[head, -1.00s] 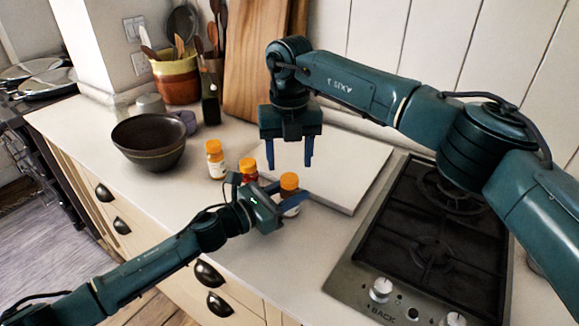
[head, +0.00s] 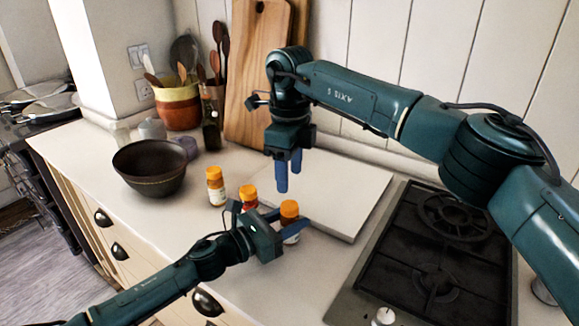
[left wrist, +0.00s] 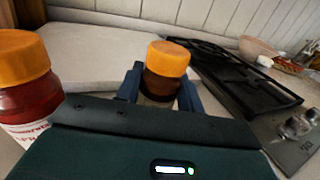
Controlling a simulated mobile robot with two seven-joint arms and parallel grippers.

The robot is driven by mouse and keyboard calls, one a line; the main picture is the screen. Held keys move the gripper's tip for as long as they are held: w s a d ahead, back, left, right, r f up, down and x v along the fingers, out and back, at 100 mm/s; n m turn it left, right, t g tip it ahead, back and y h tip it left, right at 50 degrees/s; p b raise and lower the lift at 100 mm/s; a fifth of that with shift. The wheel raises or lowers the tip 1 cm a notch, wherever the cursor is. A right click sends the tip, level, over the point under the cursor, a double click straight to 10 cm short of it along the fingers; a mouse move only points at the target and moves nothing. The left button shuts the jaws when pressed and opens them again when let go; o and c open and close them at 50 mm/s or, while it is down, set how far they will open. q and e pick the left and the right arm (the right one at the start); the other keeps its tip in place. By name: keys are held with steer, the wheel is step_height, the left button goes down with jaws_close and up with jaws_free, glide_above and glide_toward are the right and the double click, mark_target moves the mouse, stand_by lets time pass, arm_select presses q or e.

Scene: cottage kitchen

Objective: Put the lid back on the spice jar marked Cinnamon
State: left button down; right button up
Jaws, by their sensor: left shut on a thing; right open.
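A spice jar with an orange lid (head: 289,208) and brown contents stands between the fingers of my left gripper (head: 287,224), which is shut on it. In the left wrist view this jar (left wrist: 160,87) is upright and its orange lid (left wrist: 168,58) sits on top. Its label is hidden, so I cannot read its name. My right gripper (head: 288,184) is open and empty, above and behind the jar, over the white board. Its fingers look close together from this angle. No loose lid shows.
Two other orange-lidded jars, one at left (head: 216,187) and one in the middle (head: 249,196), stand left of the held jar. A dark bowl (head: 150,170) is farther left. A white board (head: 345,195) lies behind, and a gas hob (head: 430,260) is at right.

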mark_target(290, 205)
steer(key=shift+r+n, duration=0.3)
steer(key=shift+n, duration=0.9)
steer(key=shift+f, duration=4.05)
steer(key=shift+c, duration=0.5)
steer(key=c, duration=0.9)
steer(key=o, duration=1.2)
steer(key=shift+c, duration=0.2)
step_height(290, 205, up, 12)
